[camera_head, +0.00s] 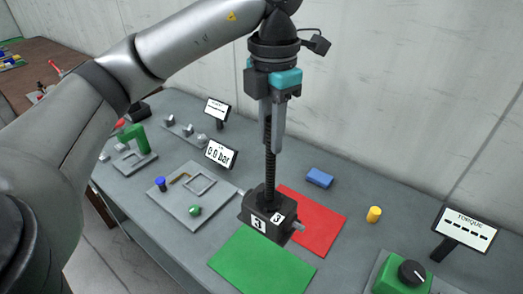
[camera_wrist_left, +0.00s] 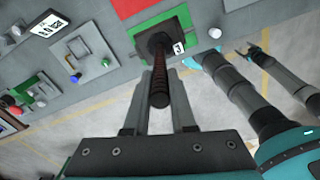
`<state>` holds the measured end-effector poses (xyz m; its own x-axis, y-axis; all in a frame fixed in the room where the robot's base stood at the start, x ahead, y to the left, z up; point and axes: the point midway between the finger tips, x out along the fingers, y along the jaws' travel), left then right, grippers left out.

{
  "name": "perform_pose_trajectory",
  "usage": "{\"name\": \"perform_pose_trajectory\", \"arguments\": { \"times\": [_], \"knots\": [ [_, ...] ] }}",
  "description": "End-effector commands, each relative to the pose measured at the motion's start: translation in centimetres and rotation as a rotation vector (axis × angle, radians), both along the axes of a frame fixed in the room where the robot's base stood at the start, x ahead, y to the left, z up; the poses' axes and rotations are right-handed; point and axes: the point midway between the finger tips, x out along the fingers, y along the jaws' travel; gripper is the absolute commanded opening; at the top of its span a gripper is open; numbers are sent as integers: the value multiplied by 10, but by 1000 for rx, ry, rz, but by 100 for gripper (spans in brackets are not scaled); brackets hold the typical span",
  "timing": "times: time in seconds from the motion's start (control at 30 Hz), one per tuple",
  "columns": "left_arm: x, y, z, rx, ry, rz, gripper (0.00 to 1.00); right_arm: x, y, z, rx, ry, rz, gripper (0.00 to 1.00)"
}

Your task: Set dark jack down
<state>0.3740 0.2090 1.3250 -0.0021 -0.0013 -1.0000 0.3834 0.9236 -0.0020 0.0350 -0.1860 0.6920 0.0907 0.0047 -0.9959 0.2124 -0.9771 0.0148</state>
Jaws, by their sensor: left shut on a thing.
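The dark jack (camera_head: 267,215) has a black block base marked 3 and a tall threaded spindle (camera_head: 270,165). My left gripper (camera_head: 272,140) points down and is shut on the spindle, with the base below the fingers. In the left wrist view the spindle (camera_wrist_left: 160,88) runs between the two fingers. The base appears over the edge of the green mat (camera_head: 262,265), beside the red mat (camera_head: 318,225). I cannot tell whether it touches the surface. What seems to be my right gripper (camera_wrist_left: 248,52) shows small at the right of the left wrist view; its jaws are unclear.
A blue block (camera_head: 320,177) and a yellow cylinder (camera_head: 374,214) stand behind and right of the red mat. A torque display (camera_head: 468,230) and a black knob (camera_head: 411,272) are at right. A pressure display (camera_head: 221,153) and a grey plate with small parts (camera_head: 180,215) are at left.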

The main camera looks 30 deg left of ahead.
Motion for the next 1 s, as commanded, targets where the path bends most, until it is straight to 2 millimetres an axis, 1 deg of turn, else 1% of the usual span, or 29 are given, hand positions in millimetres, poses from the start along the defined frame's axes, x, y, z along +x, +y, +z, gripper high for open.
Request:
{"name": "perform_pose_trajectory", "arguments": {
  "times": [0.57, 0.8, 0.9, 1.0],
  "knots": [
    [1, 0, -71, -4, -8, 1, 0, 0, -2, -17, -2, 1, 0, 81],
    [1, 0, -109, -2, -8, 3, 0, 0, -2, -16, -3, 0, 0, 81],
    [2, 0, -123, -3, -10, 2, 0, 0, -2, -15, -3, 0, 0, 81],
    [2, 0, -132, -2, -11, 2, 0, 0, -2, -14, -3, 0, 1, 81]
  ]
}}
